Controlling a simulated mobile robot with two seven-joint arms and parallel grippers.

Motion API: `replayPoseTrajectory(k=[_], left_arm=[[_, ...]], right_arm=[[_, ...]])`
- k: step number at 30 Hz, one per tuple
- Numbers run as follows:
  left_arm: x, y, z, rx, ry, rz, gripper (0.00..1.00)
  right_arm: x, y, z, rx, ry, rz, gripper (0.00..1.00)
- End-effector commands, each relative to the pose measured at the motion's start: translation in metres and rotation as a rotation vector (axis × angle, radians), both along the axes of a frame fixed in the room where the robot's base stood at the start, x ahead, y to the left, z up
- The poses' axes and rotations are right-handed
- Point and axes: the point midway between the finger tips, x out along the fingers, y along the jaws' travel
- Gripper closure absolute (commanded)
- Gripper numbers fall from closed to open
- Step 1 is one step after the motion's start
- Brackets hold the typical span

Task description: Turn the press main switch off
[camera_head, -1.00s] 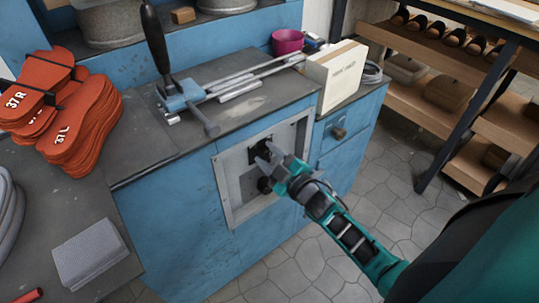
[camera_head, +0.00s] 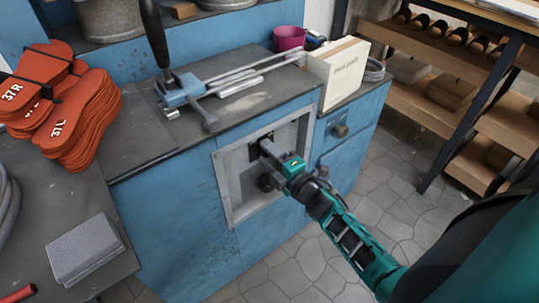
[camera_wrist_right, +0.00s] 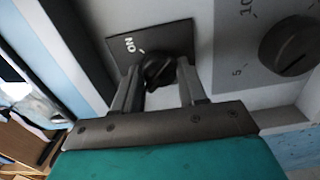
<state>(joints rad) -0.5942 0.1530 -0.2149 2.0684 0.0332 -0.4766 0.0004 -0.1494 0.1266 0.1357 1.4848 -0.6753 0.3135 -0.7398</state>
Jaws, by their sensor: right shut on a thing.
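The press main switch (camera_wrist_right: 158,70) is a black rotary knob on a dark plate marked "ON" in the right wrist view. The plate sits in a grey recessed panel (camera_head: 230,180) on the front of the blue cabinet. My right gripper (camera_wrist_right: 157,80) has one finger on each side of the knob and is shut on it. In the head view my right gripper (camera_head: 268,150) reaches the panel's upper part and hides most of the switch. My left gripper is not in view.
A second round dial (camera_wrist_right: 290,52) with numbers sits beside the switch plate. On the bench above are a lever tool (camera_head: 182,92), a white box (camera_head: 338,75) and a magenta cup (camera_head: 289,38). Red sandal soles (camera_head: 80,125) lie at left.

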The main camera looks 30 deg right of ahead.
Motion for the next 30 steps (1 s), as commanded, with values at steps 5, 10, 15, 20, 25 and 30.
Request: replayPoseTrajectory(k=[5,10,15,20,25,30], left_arm=[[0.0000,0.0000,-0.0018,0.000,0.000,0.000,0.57],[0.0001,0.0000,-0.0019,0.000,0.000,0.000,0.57],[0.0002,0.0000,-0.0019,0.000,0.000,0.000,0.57],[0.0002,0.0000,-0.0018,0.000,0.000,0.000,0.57],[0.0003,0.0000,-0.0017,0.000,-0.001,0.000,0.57],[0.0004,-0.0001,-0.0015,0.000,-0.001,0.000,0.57]], right_arm=[[-0.0016,-0.0002,-0.0042,-0.039,0.006,-0.002,0.89],[-0.0016,-0.0005,-0.0040,-0.050,0.005,-0.003,0.89],[-0.0016,-0.0008,-0.0040,-0.050,0.005,-0.003,0.89],[-0.0016,-0.0010,-0.0040,-0.050,0.005,-0.004,0.56],[-0.0012,-0.0011,-0.0030,-0.048,0.003,-0.003,0.40],[-0.0006,-0.0009,-0.0016,-0.048,0.000,-0.002,0.37]])
